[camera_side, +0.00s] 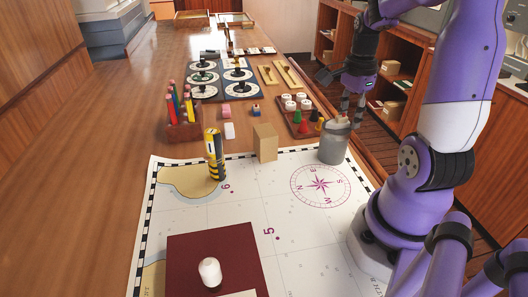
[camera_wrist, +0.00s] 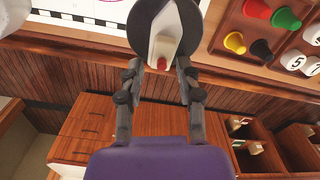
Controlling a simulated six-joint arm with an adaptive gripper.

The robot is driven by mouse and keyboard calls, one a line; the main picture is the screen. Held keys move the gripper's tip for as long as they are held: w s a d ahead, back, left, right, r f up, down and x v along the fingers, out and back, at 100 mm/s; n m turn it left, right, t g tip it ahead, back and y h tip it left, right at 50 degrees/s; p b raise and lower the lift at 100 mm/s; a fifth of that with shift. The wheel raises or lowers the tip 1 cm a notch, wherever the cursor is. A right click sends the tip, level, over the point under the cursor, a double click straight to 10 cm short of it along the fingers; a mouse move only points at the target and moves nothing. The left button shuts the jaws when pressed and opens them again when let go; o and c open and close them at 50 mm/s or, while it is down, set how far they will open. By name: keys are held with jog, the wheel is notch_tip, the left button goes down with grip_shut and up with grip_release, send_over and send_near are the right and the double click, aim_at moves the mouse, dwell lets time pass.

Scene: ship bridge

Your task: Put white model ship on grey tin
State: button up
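The white model ship (camera_wrist: 165,35), with a small red part at its near end, shows over the dark round top of the grey tin (camera_wrist: 140,22) in the wrist view. In the side view the ship (camera_side: 340,118) appears to rest on top of the grey tin (camera_side: 333,146), which stands upright at the chart's right edge. My gripper (camera_wrist: 159,68) is open, with a finger on each side and a visible gap between them and the ship's near end. In the side view my gripper (camera_side: 353,106) is just above and right of the tin; contact is hard to see.
A tray of coloured cones and white discs (camera_side: 296,117) lies behind the tin. A cardboard block (camera_side: 265,142) and a yellow-black cylinder (camera_side: 214,156) stand to its left. A white cylinder (camera_side: 210,271) stands on a dark red folder (camera_side: 190,250). The chart's middle is clear.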

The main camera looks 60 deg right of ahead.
dwell(0.3)
notch_tip(320, 180, up, 12)
jog(key=f, duration=0.1)
jog(key=w+a+f+n+t, duration=0.1)
jog(key=a+n+t, duration=0.1)
jog(key=a+n, duration=0.8)
jog(key=w+a+f+n+t, duration=0.2)
jog(key=a+n+t, duration=0.1)
jog(key=a+n, duration=0.7)
jog(key=n, duration=0.3)
jog(key=shift+w+a+n+t, duration=0.15)
jog(key=shift+w+n+t, duration=0.15)
jog(key=shift+n, duration=0.1)
